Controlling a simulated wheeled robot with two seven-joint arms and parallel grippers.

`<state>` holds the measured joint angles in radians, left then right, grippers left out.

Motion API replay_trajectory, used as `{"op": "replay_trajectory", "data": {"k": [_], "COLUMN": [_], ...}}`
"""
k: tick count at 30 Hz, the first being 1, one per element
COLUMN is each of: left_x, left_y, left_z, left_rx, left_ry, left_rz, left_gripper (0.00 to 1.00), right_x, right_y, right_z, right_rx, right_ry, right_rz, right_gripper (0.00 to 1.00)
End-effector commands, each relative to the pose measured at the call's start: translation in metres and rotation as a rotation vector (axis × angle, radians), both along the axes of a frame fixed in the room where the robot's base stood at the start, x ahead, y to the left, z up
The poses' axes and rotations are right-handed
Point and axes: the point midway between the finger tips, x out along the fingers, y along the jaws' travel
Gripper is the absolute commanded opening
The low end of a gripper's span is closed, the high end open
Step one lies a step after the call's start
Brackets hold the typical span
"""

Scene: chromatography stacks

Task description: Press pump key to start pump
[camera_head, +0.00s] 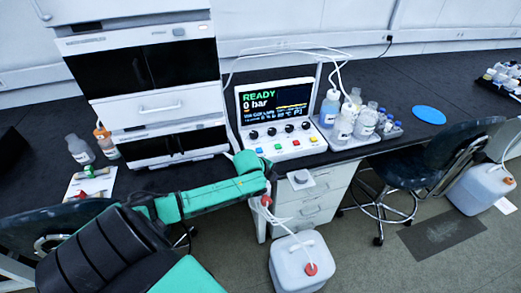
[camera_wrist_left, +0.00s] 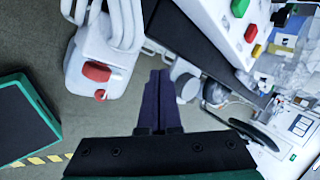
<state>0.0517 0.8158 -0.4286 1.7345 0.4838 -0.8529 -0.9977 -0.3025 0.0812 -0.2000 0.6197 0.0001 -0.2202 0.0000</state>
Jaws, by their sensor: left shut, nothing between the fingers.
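The pump unit's white control panel (camera_head: 284,118) stands on the dark bench, its screen (camera_head: 274,103) reading READY and 0 bar. In the left wrist view the green key (camera_wrist_left: 240,8) and red key (camera_wrist_left: 251,33) show at the upper right. My left gripper (camera_wrist_left: 160,76) is shut and empty, apart from the keys. In the head view my left arm reaches to just in front of the panel, its fingertips not clear. My right gripper is out of view.
A white instrument stack (camera_head: 146,85) stands left of the panel. A tray of bottles (camera_head: 350,140) is close on its right, with tubing overhead. A white canister (camera_head: 300,262) with a red cap stands on the floor below. A chair (camera_head: 425,160) is at the right.

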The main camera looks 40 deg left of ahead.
Motion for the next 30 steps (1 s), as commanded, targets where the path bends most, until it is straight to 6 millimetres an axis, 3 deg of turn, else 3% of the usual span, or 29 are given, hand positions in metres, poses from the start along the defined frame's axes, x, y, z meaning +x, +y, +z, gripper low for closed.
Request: {"op": "replay_trajectory", "data": {"k": [6, 9, 13, 23, 30], "left_x": [0.041, 0.049, 0.052, 0.052, 0.052], "left_y": [0.063, 0.089, 0.111, 0.117, 0.117], "left_z": [0.077, 0.109, 0.135, 0.143, 0.134], "left_rx": [0.318, 0.444, 0.546, 0.577, 0.577], "left_ry": [-0.102, -0.126, -0.14, -0.141, -0.142], "left_rz": [-0.302, -0.399, -0.471, -0.495, -0.494], "left_gripper": [0.0, 0.0, 0.0, 0.0, 0.0], "right_x": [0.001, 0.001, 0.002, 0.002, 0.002], "right_y": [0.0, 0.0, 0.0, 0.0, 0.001], "right_z": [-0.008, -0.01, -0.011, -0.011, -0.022], "right_rx": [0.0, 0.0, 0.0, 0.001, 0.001], "right_ry": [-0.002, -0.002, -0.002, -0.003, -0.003], "right_rz": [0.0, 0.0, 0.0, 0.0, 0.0], "right_gripper": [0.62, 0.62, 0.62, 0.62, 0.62]}}
